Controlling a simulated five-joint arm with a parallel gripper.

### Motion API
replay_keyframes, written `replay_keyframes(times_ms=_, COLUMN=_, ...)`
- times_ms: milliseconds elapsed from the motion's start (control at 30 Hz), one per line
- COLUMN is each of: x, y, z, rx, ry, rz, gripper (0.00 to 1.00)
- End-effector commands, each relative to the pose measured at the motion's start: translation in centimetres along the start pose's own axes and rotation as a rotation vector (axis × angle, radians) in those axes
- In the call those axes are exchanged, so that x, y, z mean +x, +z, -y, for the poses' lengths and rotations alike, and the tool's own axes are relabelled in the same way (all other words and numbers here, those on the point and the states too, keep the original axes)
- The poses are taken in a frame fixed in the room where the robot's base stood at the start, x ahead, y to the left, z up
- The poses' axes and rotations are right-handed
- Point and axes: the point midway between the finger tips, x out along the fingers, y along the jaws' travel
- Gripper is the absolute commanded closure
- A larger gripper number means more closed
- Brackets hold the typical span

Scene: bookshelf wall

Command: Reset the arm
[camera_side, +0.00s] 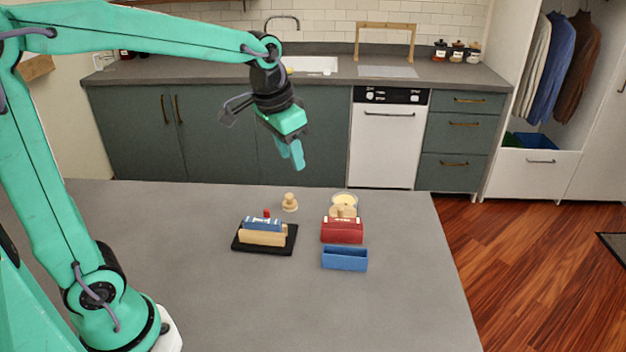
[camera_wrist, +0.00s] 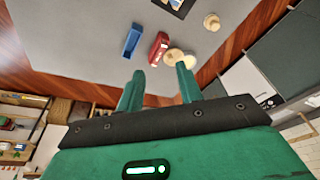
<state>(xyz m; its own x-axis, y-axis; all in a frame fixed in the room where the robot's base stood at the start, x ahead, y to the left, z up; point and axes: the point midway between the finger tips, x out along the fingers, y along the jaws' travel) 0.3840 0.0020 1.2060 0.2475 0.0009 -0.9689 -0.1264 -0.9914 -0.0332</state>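My gripper (camera_side: 291,155) is raised high over the back part of the grey table (camera_side: 180,290), with its fingers pointing down. In the wrist view its two green fingers (camera_wrist: 159,74) stand apart with nothing held between them. My arm reaches across from the left and bends down at the wrist. No object touches the gripper.
On the table stand a black tray (camera_side: 240,246) with blue and tan blocks, a wooden knob-shaped piece (camera_side: 290,203), a red box (camera_side: 342,232), a blue open box (camera_side: 344,260) and a pale round dish (camera_side: 351,197). The table's front and right are clear. Cabinets stand behind.

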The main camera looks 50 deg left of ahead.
Motion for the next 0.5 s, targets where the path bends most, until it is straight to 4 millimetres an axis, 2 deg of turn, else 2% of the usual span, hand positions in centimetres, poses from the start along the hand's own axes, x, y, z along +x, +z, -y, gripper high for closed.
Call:
replay_keyframes(times_ms=200, x=-2.2, y=3.9, z=-0.6, rx=-0.031, ry=-0.007, rz=-0.061, gripper=0.64)
replay_keyframes(times_ms=500, x=-3.6, y=9.1, z=-1.3, rx=-0.075, ry=-0.013, rz=-0.142, gripper=0.64)
